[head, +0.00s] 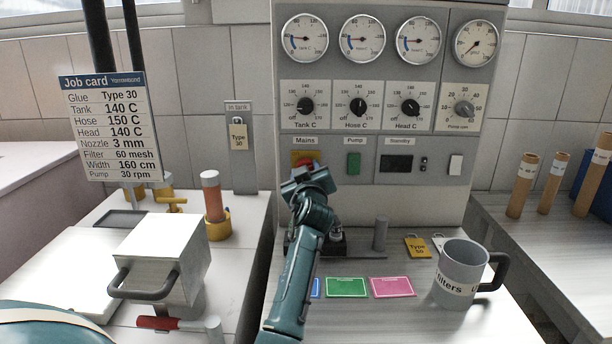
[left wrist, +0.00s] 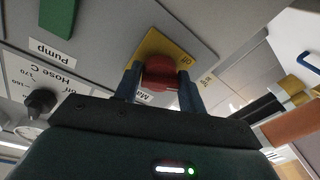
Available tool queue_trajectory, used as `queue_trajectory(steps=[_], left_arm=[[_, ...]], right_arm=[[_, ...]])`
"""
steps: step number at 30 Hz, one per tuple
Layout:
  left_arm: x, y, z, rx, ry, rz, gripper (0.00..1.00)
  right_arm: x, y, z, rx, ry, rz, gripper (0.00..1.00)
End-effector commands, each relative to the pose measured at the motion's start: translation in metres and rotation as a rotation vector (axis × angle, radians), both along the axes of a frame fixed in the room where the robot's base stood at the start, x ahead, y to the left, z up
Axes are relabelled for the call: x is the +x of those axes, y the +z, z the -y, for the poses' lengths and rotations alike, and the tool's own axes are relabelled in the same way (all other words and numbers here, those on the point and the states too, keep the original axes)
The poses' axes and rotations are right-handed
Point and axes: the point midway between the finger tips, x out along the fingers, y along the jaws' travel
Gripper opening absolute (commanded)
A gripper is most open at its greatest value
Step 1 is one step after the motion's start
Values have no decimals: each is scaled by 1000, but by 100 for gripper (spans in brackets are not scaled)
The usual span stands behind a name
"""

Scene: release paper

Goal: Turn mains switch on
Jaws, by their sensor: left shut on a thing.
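The mains switch is a red knob (left wrist: 160,72) on a yellow plate (left wrist: 165,45), under the "Mains" label on the panel. In the left wrist view, "off" is printed on the plate beside the knob. My left gripper (left wrist: 158,88) is shut on the red knob, one finger on each side. In the head view, my left gripper (head: 305,172) covers most of the switch, and only bits of the red knob (head: 303,161) and yellow plate show. Which way the knob points cannot be told. My right gripper is not in view.
The control panel (head: 455,142) carries gauges, dials and a green pump button (head: 354,163) right of the switch. Below stand a grey mug (head: 455,272), coloured cards and a yellow tag (head: 417,246). A metal box (head: 160,250) and job card (head: 110,130) are at left.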

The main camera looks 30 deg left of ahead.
Motion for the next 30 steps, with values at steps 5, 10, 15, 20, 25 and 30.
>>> queue_trajectory(steps=[5, 10, 15, 20, 25, 30], left_arm=[[0, 1, 0, 147, 0, -84, 18], [0, 2, 0, 285, 0, -169, 18], [0, 2, 0, 424, 0, -253, 18], [0, 3, -1, 554, -1, -333, 18], [-1, 2, -1, 690, 0, -417, 18], [-1, 3, -1, 812, -1, -492, 18]], right_arm=[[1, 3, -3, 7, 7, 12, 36], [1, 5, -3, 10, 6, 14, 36], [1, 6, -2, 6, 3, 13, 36], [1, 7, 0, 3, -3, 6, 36], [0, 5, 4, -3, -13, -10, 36], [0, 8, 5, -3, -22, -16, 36]])
